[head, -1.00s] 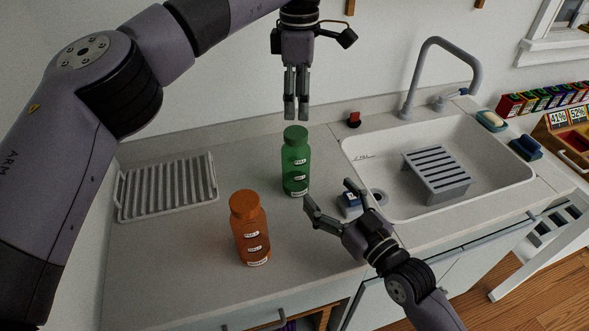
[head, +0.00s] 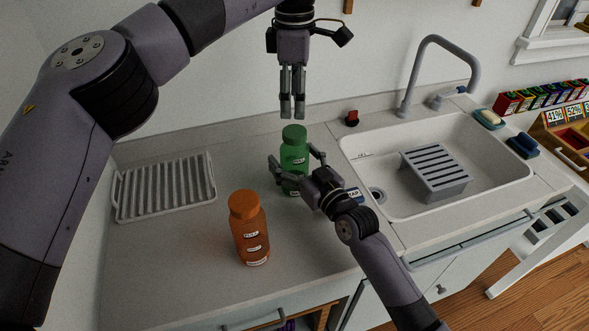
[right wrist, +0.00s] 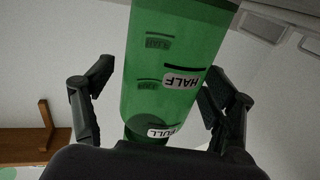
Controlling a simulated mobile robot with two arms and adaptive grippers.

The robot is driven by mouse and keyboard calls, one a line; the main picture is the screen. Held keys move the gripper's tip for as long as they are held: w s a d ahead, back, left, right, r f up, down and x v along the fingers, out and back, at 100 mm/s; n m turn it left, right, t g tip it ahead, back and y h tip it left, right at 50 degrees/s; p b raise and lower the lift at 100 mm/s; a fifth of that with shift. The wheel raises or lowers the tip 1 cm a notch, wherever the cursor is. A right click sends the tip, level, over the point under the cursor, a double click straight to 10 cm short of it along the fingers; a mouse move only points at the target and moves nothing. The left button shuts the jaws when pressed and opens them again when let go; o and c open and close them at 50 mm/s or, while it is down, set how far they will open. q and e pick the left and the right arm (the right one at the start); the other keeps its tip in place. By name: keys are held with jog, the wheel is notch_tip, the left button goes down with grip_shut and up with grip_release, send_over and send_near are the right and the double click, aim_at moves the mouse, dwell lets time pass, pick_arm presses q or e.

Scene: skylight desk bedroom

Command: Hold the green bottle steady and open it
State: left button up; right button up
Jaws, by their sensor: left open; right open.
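The green bottle (head: 294,152) stands upright on the counter with its green cap on. In the right wrist view the bottle (right wrist: 170,70) looks upside down, with HALF and FULL labels showing. My right gripper (head: 293,163) is open, with one finger on each side of the bottle's body. Its fingers also flank the bottle in the right wrist view (right wrist: 158,90); whether they touch it is hard to tell. My left gripper (head: 292,112) points down above the cap, its fingers apart by a narrow gap and clear of the bottle.
An orange bottle (head: 249,230) stands in front and to the left. A white drying rack (head: 166,187) lies at the left. The sink (head: 497,178) with a grey slatted stand (head: 436,172) is at the right. A small labelled block (head: 354,196) sits by the sink, partly behind my right gripper.

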aim_at(295, 131)
jog(key=shift+c, duration=0.4)
grip_shut()
pick_arm(q)
jog(key=m, duration=0.4)
jog(key=shift+m, duration=0.3)
jog(key=m, duration=0.3)
jog(key=shift+m, duration=0.4)
jog(key=m, duration=0.9)
jog(key=shift+f+m, duration=0.4)
jog(key=shift+f, duration=0.15)
notch_tip(295, 131, down, 7)
jog(key=shift+r, duration=0.1)
